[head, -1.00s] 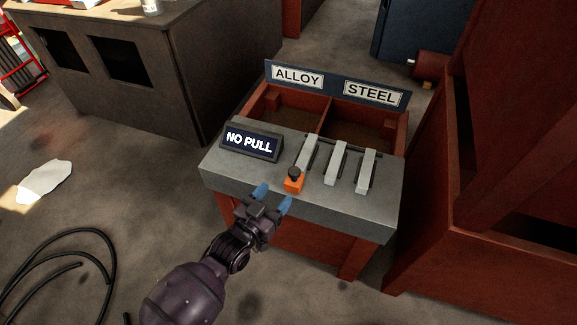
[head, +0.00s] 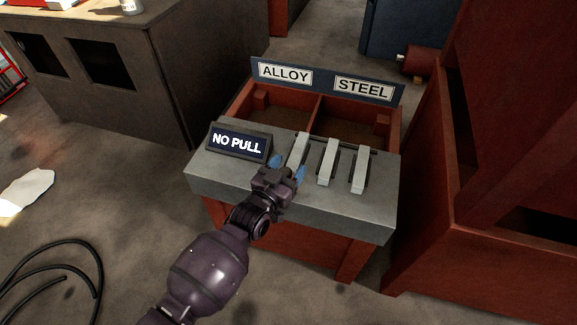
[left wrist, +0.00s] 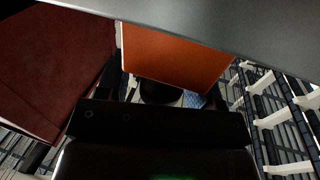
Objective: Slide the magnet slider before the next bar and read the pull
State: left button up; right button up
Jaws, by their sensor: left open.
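In the head view my left gripper (head: 288,168) is open over the front of the grey bench top (head: 225,178) and hides the slider. Three pale bars stand in a row: a left bar (head: 299,149), a middle bar (head: 326,162) and a right bar (head: 359,170). The gripper is in front of the left bar. The display (head: 238,143) reads NO PULL. My right gripper is out of view.
Behind the bars are two red bins, labelled ALLOY (head: 285,74) and STEEL (head: 363,88), with a divider (head: 314,115) between them. A large red frame (head: 440,215) stands close on the right. A dark cabinet (head: 140,75) is at the back left. A black hose (head: 70,245) lies on the floor.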

pick_arm(q)
jog(key=shift+w+d, duration=0.1)
jog(key=shift+w, duration=0.05)
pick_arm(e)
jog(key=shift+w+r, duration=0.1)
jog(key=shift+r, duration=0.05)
pick_arm(q)
jog(key=shift+c, duration=0.8)
grip_shut()
jog(key=s+d, duration=0.1)
jog(key=d, duration=0.1)
jog(key=s+d, duration=0.1)
jog(key=d, duration=0.5)
jog(key=shift+s+d, duration=0.25)
jog(key=shift+s, duration=0.15)
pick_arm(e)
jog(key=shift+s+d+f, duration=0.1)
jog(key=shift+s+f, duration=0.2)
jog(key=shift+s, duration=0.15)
pick_arm(q)
jog(key=shift+o, duration=0.8)
grip_release()
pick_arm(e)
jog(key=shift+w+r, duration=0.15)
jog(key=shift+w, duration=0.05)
